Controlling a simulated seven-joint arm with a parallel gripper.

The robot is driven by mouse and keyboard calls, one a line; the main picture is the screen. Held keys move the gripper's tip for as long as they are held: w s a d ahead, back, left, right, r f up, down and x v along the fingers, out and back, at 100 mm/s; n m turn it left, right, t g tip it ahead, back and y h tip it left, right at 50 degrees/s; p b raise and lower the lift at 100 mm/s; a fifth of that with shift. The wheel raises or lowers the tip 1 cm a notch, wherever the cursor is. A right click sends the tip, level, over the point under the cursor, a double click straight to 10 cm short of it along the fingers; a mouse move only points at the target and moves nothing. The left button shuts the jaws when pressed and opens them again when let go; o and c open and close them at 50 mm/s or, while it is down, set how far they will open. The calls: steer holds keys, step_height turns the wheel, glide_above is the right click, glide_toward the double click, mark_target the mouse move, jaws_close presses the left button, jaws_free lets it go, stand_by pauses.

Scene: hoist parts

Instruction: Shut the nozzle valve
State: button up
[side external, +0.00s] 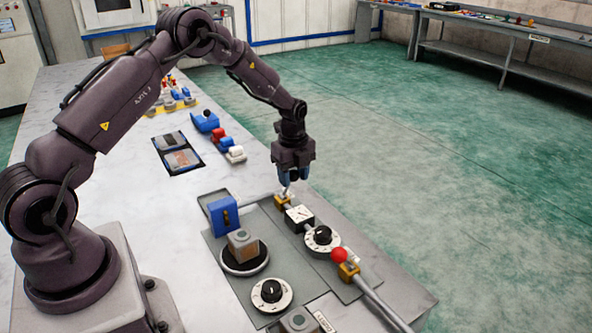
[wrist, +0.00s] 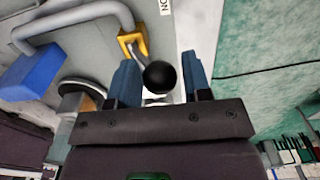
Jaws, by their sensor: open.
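My gripper (side external: 292,176) points down over the far right end of the grey panel. It is open, with blue fingers. In the wrist view its fingers (wrist: 161,62) stand on either side of a black ball knob (wrist: 160,77), with gaps visible on both sides. The knob is on a lever from a yellow valve body (wrist: 133,44), beside a label of which only "NO" shows. The yellow body also shows under my gripper in the side view (side external: 284,200). The knob is hidden by my fingers there.
A second yellow valve (side external: 348,271) with a red ball knob (side external: 339,255) sits nearer along the pipe. Open floor lies right of the table.

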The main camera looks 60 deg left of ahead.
steer(key=shift+s, duration=0.1)
steer(key=shift+s+r, duration=0.25)
steer(key=shift+s, duration=0.6)
steer(key=shift+s+r, duration=0.25)
steer(key=shift+s, duration=0.7)
steer(key=shift+s+f, duration=0.15)
steer(key=shift+s, duration=0.4)
steer(key=shift+s+f, duration=0.15)
steer(key=shift+s, duration=0.4)
steer(key=shift+o, duration=0.6)
steer(key=shift+r, duration=0.1)
step_height(320, 180, up, 8)
steer(key=shift+w, duration=0.25)
